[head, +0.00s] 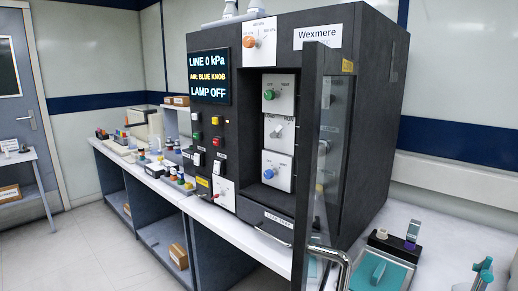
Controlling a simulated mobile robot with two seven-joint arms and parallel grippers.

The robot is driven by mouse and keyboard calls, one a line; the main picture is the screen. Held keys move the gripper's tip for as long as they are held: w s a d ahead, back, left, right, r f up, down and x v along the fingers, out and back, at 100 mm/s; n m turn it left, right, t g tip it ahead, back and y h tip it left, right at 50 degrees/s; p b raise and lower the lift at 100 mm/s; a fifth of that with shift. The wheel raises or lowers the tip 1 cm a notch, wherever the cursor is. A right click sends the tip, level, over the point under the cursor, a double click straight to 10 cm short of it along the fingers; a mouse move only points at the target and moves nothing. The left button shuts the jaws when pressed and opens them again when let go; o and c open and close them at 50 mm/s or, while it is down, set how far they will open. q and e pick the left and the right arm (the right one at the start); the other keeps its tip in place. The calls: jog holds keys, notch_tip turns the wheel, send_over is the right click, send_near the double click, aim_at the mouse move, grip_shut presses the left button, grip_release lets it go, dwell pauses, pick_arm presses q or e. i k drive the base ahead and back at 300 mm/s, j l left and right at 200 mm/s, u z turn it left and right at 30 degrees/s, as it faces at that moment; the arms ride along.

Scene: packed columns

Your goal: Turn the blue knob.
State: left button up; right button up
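The blue knob (268,174) sits on a white plate (279,168), lowest of three stacked plates in a recess of the large black cabinet (330,110). Above it are a grey knob (277,131) and a green knob (269,94) on their own plates. The screen (209,69) reads "LINE 0 kPa", "AIR: BLUE KNOB" and "LAMP OFF". A dark-framed clear door (322,150) stands open at the right of the recess. The blue knob is unobstructed in this view. Neither of my grippers is in view.
An orange knob (249,43) and a red-marked dial (223,194) are also on the cabinet front. Several coloured switches lie left of the recess. A curved metal handle (334,262) juts forward at bottom. A teal device (382,268) stands on the right bench.

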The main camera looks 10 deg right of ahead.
aim_at(268, 174)
jog(key=i+j+z, duration=0.1)
jog(key=i+j, duration=0.15)
jog(key=i+j+z, duration=0.1)
jog(key=j, duration=0.25)
jog(key=i+j+z, duration=0.1)
jog(key=i+j, duration=0.4)
jog(key=j, duration=0.2)
jog(key=i+j+z, duration=0.15)
jog(key=j, duration=0.2)
jog(key=i, duration=0.1)
